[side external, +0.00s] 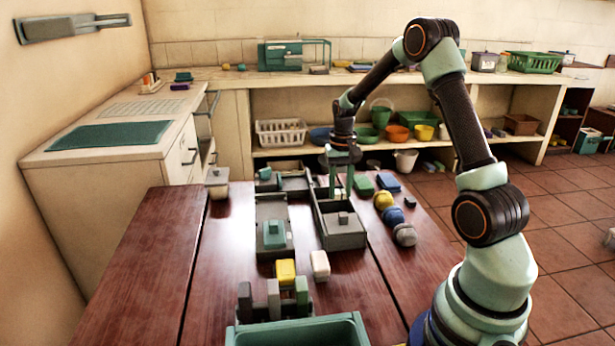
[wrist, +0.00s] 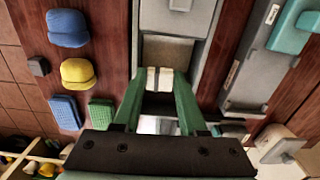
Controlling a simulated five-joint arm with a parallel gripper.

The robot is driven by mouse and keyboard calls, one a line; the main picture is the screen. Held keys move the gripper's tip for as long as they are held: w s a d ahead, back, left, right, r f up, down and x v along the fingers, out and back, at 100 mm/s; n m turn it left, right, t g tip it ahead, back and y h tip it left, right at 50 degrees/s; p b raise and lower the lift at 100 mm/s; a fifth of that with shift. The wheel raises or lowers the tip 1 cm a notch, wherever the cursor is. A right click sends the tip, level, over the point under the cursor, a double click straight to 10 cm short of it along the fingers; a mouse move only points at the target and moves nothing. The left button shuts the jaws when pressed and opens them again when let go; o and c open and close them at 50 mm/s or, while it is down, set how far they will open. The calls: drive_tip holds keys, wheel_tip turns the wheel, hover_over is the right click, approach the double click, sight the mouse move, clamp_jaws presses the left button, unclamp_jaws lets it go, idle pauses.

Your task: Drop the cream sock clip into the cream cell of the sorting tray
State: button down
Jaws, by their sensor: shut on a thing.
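My gripper (wrist: 158,80) points down into the open part of a long grey tray (wrist: 205,55), beyond which a grey lid with a pale knob (wrist: 180,5) covers the other end. A small cream piece, apparently the cream sock clip (wrist: 153,79), is pinched between my green fingertips. Whether the clip touches the tray floor, and which cell is cream, I cannot tell.
A second grey tray with a teal lid (side external: 274,234) stands to the left. Yellow (side external: 383,200), blue (side external: 393,215) and grey (side external: 405,234) rounded objects line the right. A yellow block (side external: 286,271), a cream block (side external: 320,265) and a teal bin (side external: 300,332) are in front.

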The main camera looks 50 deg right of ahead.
sight(340, 192)
drive_tip(key=shift+f, duration=0.9)
drive_tip(key=shift+c, duration=1.9)
unclamp_jaws()
wheel_tip(340, 192, up, 12)
drive_tip(key=shift+r, duration=0.1)
